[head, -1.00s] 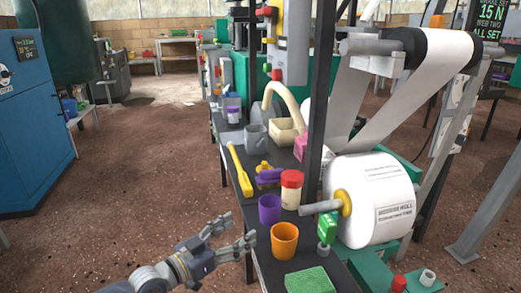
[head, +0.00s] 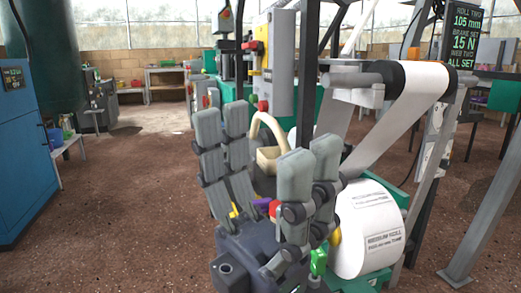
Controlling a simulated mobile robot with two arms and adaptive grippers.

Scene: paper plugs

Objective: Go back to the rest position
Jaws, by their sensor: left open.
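My left gripper (head: 265,150) stands large in the middle of the head view with its grey fingers pointing up. The fingers are spread apart and nothing is held between them. It is in front of the narrow bench and hides most of what is on it. My right gripper is not in view.
The white paper roll (head: 367,222) is just right of the gripper, on the green-and-grey machine. A blue cabinet (head: 25,150) stands at left. The brown floor (head: 110,215) between is clear.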

